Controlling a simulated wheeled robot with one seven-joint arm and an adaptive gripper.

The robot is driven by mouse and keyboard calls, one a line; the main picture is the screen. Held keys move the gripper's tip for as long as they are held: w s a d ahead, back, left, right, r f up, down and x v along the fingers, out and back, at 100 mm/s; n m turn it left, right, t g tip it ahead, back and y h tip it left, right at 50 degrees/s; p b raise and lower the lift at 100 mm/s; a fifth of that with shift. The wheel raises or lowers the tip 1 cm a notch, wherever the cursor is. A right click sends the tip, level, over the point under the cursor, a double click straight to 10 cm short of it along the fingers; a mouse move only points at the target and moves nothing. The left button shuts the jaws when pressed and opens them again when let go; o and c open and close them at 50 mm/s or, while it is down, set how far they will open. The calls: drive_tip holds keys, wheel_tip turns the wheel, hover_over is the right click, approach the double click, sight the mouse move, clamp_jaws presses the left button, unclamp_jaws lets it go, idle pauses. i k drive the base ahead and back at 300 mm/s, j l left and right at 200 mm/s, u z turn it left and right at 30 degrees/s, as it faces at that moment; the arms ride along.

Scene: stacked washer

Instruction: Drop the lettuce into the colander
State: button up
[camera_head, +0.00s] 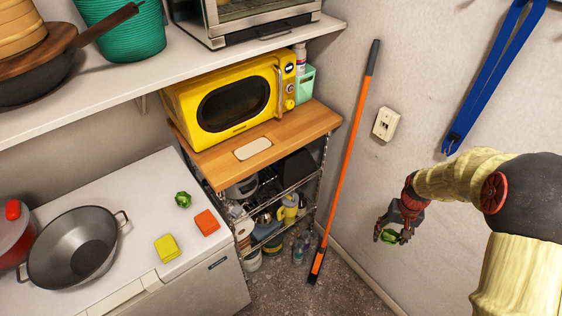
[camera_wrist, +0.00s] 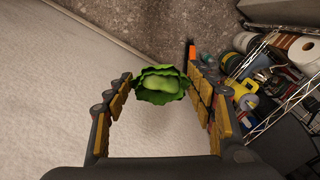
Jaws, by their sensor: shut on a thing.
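My gripper (camera_head: 386,230) is at the right, in the air near the right wall, away from the white worktop. It is shut on a leafy green lettuce (camera_head: 390,237). In the wrist view the lettuce (camera_wrist: 160,85) sits between the tips of both fingers. A grey two-handled metal bowl (camera_head: 75,250), which looks like the colander, stands at the left on the white worktop (camera_head: 130,200). Its visible inside looks empty. My gripper is far to its right. Another small green item (camera_head: 183,199) lies on the worktop; I cannot tell exactly what it is.
A yellow block (camera_head: 167,248) and an orange block (camera_head: 206,222) lie right of the bowl. A red pot (camera_head: 12,235) stands left of it. A yellow microwave (camera_head: 235,100) sits on a wire rack. An orange pole (camera_head: 345,160) leans on the wall. A shelf overhangs the worktop.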

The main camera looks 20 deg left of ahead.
sight(90, 265)
drive_tip(key=k+j+u, duration=0.15)
drive_tip(key=u, duration=0.75)
